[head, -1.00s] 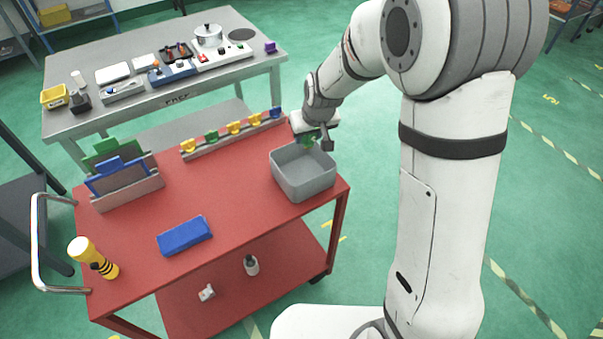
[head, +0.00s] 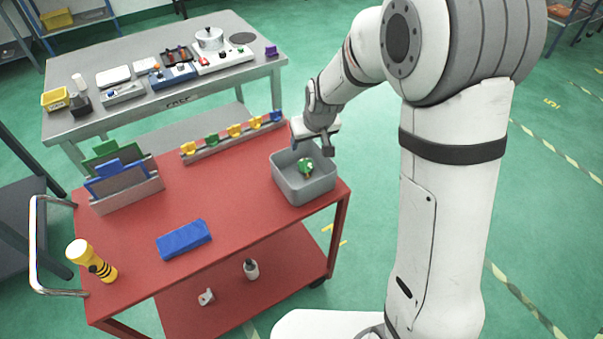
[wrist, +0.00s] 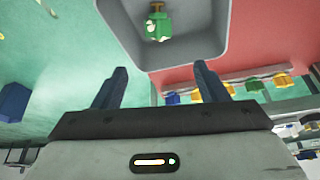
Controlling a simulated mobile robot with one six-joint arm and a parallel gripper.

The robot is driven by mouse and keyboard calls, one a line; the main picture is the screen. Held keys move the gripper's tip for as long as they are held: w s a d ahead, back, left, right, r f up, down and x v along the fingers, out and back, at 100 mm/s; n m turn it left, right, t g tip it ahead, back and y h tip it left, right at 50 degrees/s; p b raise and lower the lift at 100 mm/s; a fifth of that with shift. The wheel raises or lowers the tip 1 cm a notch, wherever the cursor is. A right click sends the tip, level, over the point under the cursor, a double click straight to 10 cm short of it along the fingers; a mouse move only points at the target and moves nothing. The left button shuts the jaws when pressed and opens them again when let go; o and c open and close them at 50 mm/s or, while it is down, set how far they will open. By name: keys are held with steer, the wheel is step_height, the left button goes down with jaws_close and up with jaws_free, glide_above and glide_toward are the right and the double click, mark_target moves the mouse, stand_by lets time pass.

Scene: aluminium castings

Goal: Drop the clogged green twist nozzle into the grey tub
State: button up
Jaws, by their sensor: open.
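The green twist nozzle (head: 305,167) is inside the grey tub (head: 292,192), which stands at the right end of the red cart top. In the wrist view the nozzle (wrist: 158,24) shows against the tub's inside (wrist: 206,22), with pale marks on its green body. My gripper (head: 312,151) is above the tub's far side, open and empty, apart from the nozzle. Its two dark fingers (wrist: 158,82) stand wide apart in the wrist view with nothing between them.
A rail (head: 220,143) with yellow, green and blue nozzles runs along the cart's back edge. A rack with green and blue boards (head: 128,193), a blue block (head: 184,239) and a yellow flashlight (head: 91,260) are on the cart. The red top's middle is clear.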

steer(key=v, duration=0.7)
steer(key=shift+s+r+b, duration=0.15)
steer(key=shift+r+b, duration=0.15)
steer(key=shift+b, duration=0.05)
steer(key=shift+d, duration=0.15)
steer(key=s+d+r+m, duration=0.2)
steer(key=s+d, duration=0.5)
steer(key=s, duration=0.4)
steer(key=s+d+r+m+g+h, duration=0.1)
steer(key=s+d+r+m, duration=0.1)
steer(key=s+d, duration=0.6)
steer(key=s, duration=0.4)
steer(key=shift+r+h, duration=0.3)
steer(key=shift+r, duration=0.1)
